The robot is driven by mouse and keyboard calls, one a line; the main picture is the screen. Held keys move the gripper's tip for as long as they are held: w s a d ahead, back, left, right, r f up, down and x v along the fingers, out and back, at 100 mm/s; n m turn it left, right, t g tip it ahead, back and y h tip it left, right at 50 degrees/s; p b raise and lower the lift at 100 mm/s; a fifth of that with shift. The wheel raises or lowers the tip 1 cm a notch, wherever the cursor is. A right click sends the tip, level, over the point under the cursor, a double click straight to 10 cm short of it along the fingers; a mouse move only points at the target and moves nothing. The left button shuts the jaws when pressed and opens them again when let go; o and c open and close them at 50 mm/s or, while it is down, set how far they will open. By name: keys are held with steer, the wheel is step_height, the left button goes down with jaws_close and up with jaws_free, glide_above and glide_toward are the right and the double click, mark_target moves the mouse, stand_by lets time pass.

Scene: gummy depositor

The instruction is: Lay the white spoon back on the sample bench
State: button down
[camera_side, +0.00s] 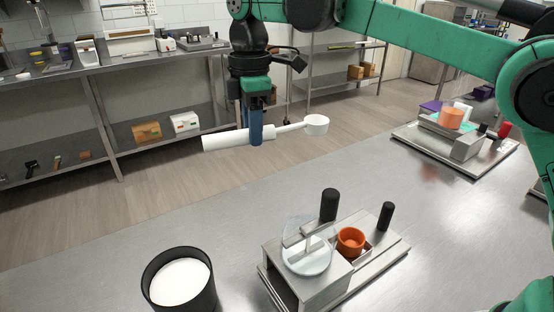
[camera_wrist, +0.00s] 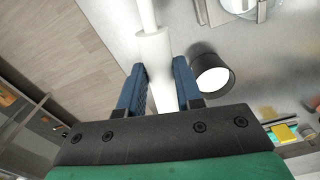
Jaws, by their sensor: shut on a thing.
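The white spoon (camera_side: 225,139) has a thick handle, a thin neck and a small round cup at its right end. In the side view it hangs roughly level in the air. My gripper (camera_side: 256,134) points down with its blue fingers shut on the handle near the neck. In the wrist view the spoon handle (camera_wrist: 155,60) runs between the two blue fingers (camera_wrist: 160,88), and the cup is out of frame. The steel bench (camera_side: 420,215) lies below and in front; whether it is the sample bench I cannot tell.
A black pot (camera_side: 148,283) with white contents stands at the bench's front. A steel fixture (camera_side: 290,278) with a clear disc, an orange cup (camera_side: 351,240) and black posts is right of it. Another fixture (camera_side: 468,147) stands farther right. Back shelves (camera_side: 90,66) hold small items.

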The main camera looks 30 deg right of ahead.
mark_target(248, 235)
steer(key=shift+w+a+f+n, duration=0.1)
steer(key=shift+a+n, duration=1)
step_height(248, 235, down, 20)
steer(key=shift+r, duration=0.1)
steer(key=c, duration=0.6)
jaws_free()
